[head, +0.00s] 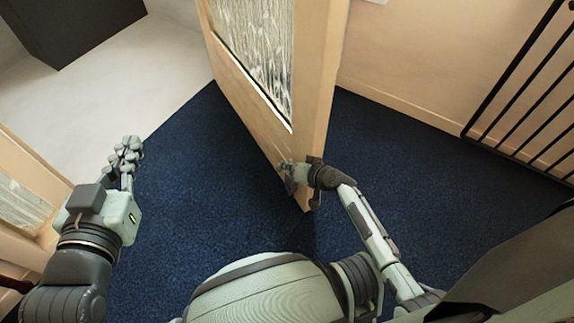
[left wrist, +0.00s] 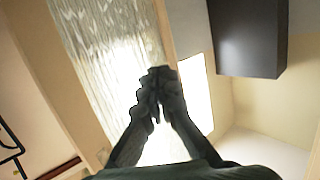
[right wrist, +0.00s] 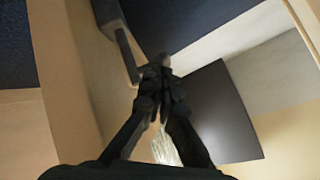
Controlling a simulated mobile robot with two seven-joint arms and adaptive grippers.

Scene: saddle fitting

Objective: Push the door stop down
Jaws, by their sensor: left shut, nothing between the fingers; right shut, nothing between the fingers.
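The wooden door (head: 262,103) with a patterned glass panel stands ajar in the middle of the head view. The door stop (right wrist: 128,55) is a dark grey arm near the door's bottom in the right wrist view; a dark part of it shows at the door's lower edge in the head view (head: 316,198). My right gripper (head: 287,177) is shut and empty, low by the door. Its fingertips (right wrist: 158,72) overlap the stop's end in view; contact is unclear. My left gripper (head: 128,147) is shut and empty, out to the left, away from the door.
Dark blue carpet (head: 205,190) lies under the door, with a pale floor (head: 130,90) beyond. A black railing (head: 515,85) stands at the right before a beige wall. Another glazed wooden panel (head: 22,205) is close to my left arm. A dark box-like object (head: 70,25) is at the top left.

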